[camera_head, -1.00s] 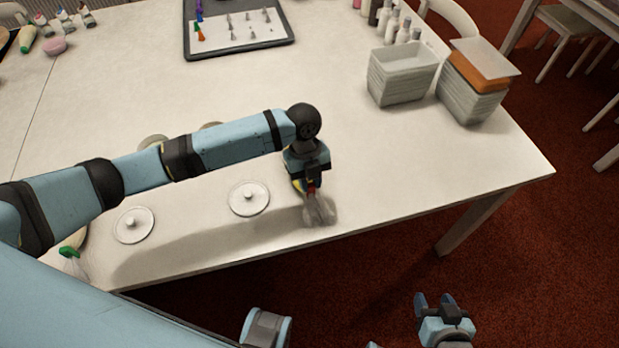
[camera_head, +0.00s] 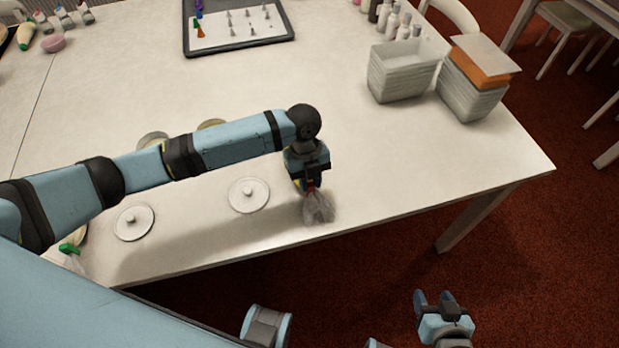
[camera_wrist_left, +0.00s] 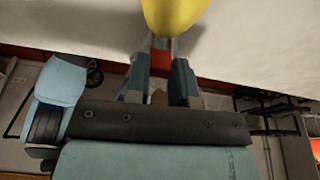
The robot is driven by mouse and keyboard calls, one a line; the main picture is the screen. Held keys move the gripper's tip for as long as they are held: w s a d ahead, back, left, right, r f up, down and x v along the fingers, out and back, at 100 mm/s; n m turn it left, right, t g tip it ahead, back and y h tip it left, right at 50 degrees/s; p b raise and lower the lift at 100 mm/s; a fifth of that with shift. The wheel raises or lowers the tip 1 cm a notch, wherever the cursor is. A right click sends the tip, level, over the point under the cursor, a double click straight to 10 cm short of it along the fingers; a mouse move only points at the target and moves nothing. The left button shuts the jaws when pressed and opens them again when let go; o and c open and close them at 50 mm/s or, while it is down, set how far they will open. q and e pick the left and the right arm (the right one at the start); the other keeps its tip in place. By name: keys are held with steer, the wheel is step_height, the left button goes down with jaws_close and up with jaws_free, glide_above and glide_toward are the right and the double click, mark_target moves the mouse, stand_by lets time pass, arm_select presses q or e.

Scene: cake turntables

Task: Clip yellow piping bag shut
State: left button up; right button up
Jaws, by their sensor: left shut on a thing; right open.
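The yellow piping bag (camera_wrist_left: 175,15) shows at the top of the left wrist view. In the head view it is mostly hidden by my left arm, and its clear, crumpled end (camera_head: 318,209) fans out near the table's front edge. A red clip (camera_wrist_left: 161,58) sits at the bag's neck, beside the yellow filling; I cannot tell whether it is fully closed. My left gripper (camera_head: 311,187) is shut on the red clip, and its fingers also show in the left wrist view (camera_wrist_left: 161,72). My right gripper (camera_head: 434,298) is open and empty, off the table's front edge.
Two white discs with knobs (camera_head: 249,195) (camera_head: 133,222) lie left of the gripper. A bag with a green clip (camera_head: 69,248) is at the left front. A grey tub (camera_head: 402,80) and stacked tubs (camera_head: 470,100) stand back right. The right front table is clear.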

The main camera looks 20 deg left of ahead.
arm_select(q)
steer(key=shift+f, duration=0.55)
stand_by(0.4)
steer(key=o, duration=0.8)
steer(key=shift+o, duration=0.2)
steer(key=shift+r, duration=0.1)
step_height(320, 180, up, 6)
steer(key=p, duration=0.5)
steer(key=shift+p, duration=0.3)
